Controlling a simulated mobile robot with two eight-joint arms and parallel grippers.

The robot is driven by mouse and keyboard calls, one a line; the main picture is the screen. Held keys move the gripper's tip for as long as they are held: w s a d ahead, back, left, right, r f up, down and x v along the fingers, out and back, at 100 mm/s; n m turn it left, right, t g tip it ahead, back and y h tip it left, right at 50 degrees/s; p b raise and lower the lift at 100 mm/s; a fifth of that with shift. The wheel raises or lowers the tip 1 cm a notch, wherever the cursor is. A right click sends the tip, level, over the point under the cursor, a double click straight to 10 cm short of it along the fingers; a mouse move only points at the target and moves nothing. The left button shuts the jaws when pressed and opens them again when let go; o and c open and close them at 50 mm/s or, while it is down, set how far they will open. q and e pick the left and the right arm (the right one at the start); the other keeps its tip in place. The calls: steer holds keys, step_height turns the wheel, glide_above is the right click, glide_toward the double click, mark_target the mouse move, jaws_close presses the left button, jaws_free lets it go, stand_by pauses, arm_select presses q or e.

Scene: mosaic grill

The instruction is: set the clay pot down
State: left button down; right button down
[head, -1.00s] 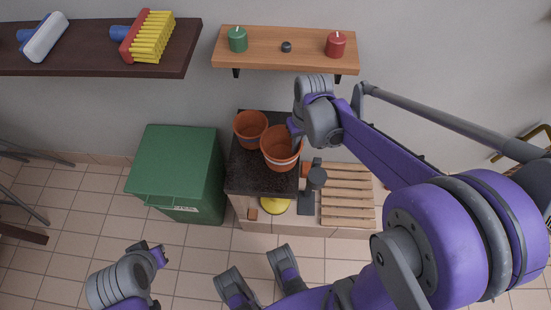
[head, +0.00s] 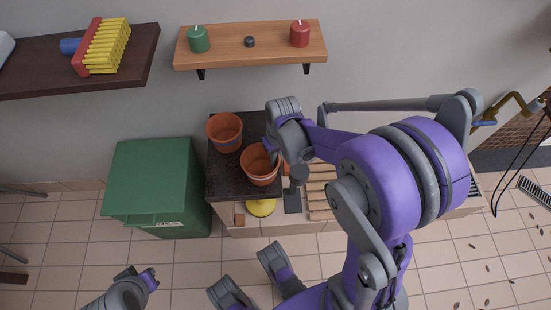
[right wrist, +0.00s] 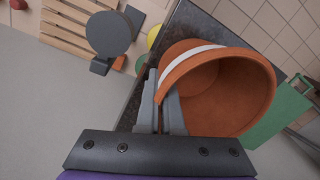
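An orange clay pot (head: 260,166) is at the front right part of the dark counter top (head: 228,182). My right gripper (head: 272,150) is at its upper right rim in the head view. In the right wrist view the pot (right wrist: 225,95) shows its open mouth and a white band, and the right gripper's fingers (right wrist: 163,105) are closed together on its rim. I cannot tell whether the pot's base touches the counter. A second clay pot (head: 225,133) stands upright behind and left of it. My left gripper (head: 138,278) is low at the left, away from the pots; its fingertips are unclear.
A green bin (head: 155,185) stands left of the counter. A slatted wooden surface (head: 320,190) and a dark grey tool (head: 292,195) are to its right. A yellow round thing (head: 260,207) is below the front edge. A shelf (head: 250,45) with candles hangs above.

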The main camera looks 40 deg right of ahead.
steer(key=shift+f, duration=0.2)
steer(key=c, duration=1.1)
jaws_free()
steer(key=shift+r, duration=0.1)
steer(key=shift+r, duration=0.5)
steer(key=r+p, duration=0.1)
steer(key=r, duration=0.2)
steer(key=r+p, duration=0.1)
steer(key=r, duration=0.3)
steer(key=r+p, duration=0.1)
steer(key=r, duration=0.3)
steer(key=shift+s+d+r, duration=0.2)
steer(key=shift+s+r, duration=0.05)
steer(key=shift+s, duration=0.05)
steer(key=s+a+t, duration=0.1)
steer(key=s+a, duration=0.1)
steer(key=s, duration=0.1)
steer(key=s+a+n+t, duration=0.1)
steer(key=s+a+t, duration=0.1)
steer(key=s+a, duration=0.1)
steer(key=s+a+t+h, duration=0.1)
steer(key=s+a, duration=0.2)
steer(key=s, duration=0.1)
steer(key=shift+s+a+r+n+t, duration=0.1)
steer(key=shift+a+r+n+t, duration=0.1)
steer(key=shift+n+t, duration=0.15)
